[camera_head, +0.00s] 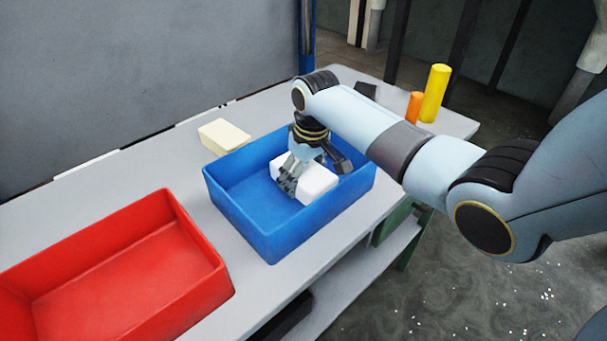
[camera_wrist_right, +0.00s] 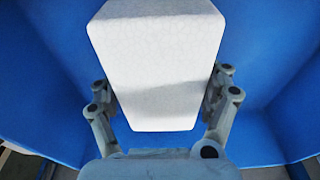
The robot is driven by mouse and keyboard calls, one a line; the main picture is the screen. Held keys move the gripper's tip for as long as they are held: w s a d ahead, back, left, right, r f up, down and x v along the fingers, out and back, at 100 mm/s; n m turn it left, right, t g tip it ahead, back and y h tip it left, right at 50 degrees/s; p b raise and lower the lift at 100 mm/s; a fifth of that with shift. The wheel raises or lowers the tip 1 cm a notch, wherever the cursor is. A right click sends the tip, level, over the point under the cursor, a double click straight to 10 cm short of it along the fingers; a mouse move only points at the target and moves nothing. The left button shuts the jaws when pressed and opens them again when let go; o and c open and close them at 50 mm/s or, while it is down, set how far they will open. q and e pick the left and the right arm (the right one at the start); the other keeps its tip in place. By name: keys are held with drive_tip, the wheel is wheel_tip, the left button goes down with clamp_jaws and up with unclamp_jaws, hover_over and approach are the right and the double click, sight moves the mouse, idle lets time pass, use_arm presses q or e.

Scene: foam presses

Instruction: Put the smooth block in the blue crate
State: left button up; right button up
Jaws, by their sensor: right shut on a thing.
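A white block (camera_head: 317,182) is inside the walls of the blue crate (camera_head: 255,225) in the head view. My right gripper (camera_head: 290,178) is shut on this block, with a finger on its near left side. In the right wrist view the white block (camera_wrist_right: 158,65) sits between the two fingers, and the crate's blue walls (camera_wrist_right: 45,90) surround it. Whether the block touches the crate floor I cannot tell. A cream block (camera_head: 224,135) lies on the table behind the crate. My left gripper is not in view.
A red crate (camera_head: 190,285) stands at the left front, empty where it shows. An orange cylinder (camera_head: 414,107) and a taller yellow cylinder (camera_head: 435,93) stand at the table's far right. A grey wall borders the back. Bare table (camera_head: 210,205) lies between the crates.

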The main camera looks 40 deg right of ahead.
sight(309, 174)
drive_tip(key=shift+f, duration=0.1)
drive_tip(key=o, duration=1)
drive_tip(key=r, duration=0.4)
drive_tip(key=s+r, duration=0.1)
drive_tip(key=r, duration=0.7)
drive_tip(key=shift+s+d+r, duration=0.1)
drive_tip(key=shift+s, duration=0.25)
